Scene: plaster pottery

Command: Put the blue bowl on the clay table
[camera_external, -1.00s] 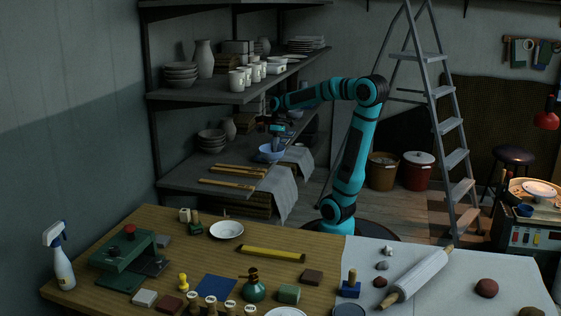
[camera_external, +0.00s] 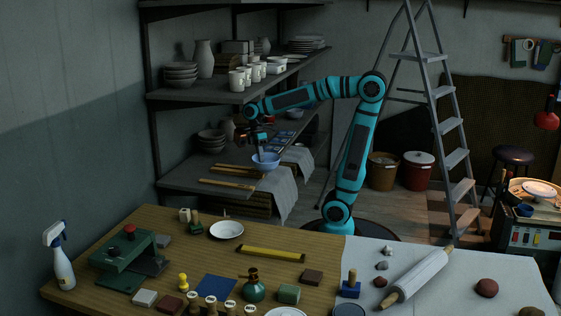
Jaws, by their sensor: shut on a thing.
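The blue bowl (camera_external: 265,162) hangs below my gripper (camera_external: 261,150), near the front edge of the lower shelf (camera_external: 190,180). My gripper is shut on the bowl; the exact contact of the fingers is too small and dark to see. The bowl looks upright. Whether it is clear of the shelf is hard to tell. The clay table is probably the large wooden table (camera_external: 190,218) in the foreground, with a pale cloth (camera_external: 440,262) over its right part.
Mugs stand on the shelf above. A stepladder (camera_external: 440,110) stands right of my arm.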

